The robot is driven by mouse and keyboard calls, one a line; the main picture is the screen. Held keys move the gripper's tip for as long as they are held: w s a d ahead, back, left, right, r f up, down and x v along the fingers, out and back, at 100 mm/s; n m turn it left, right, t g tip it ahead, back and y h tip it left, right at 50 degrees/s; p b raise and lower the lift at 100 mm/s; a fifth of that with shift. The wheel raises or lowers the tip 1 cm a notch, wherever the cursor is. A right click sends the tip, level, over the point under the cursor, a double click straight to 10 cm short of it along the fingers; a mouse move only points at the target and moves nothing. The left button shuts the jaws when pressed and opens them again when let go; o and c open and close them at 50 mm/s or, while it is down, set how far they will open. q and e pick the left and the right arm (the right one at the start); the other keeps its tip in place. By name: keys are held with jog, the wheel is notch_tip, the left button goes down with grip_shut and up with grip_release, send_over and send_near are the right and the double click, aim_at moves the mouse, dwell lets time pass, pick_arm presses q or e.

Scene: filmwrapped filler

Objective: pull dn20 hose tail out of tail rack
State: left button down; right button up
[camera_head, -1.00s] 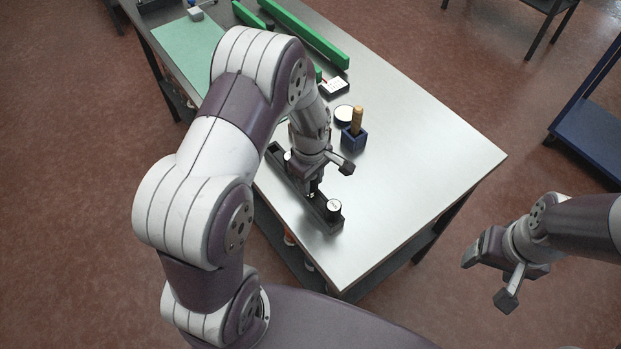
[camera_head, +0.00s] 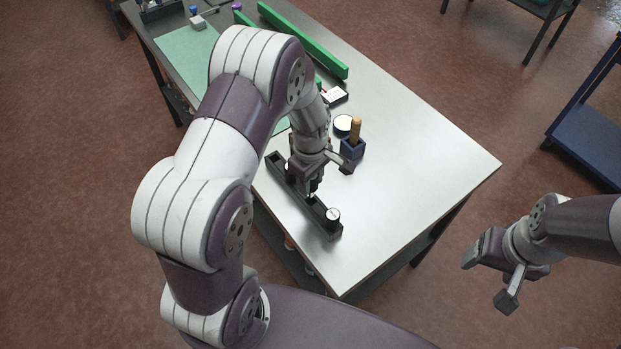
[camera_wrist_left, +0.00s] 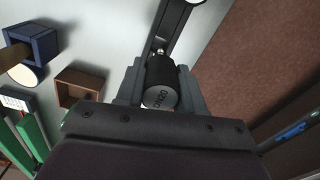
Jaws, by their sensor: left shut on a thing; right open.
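The tail rack (camera_head: 325,222) is a long dark holder lying near the table's front edge. My left gripper (camera_head: 311,193) is over its middle, pointing down. In the left wrist view, the gripper's fingers (camera_wrist_left: 161,88) are shut on a black cylinder marked DN20, the dn20 hose tail (camera_wrist_left: 160,94). A metallic part shows at its far end, against the rack (camera_wrist_left: 178,28); I cannot tell whether it is clear of its slot. Another tail with a white top (camera_head: 333,214) stands at the rack's near end. My right gripper (camera_head: 490,275) is open and empty, off the table.
A blue block (camera_head: 352,148) with a wooden handle and a white-topped round thing (camera_head: 343,124) stand behind the gripper. A brown open box (camera_wrist_left: 80,86) shows in the wrist view. Green bars (camera_head: 305,40) lie at the back. The table's right side is clear.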

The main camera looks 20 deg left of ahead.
pick_arm(q)
jog(key=shift+r+p, duration=1.8)
jog(key=shift+r, duration=0.5)
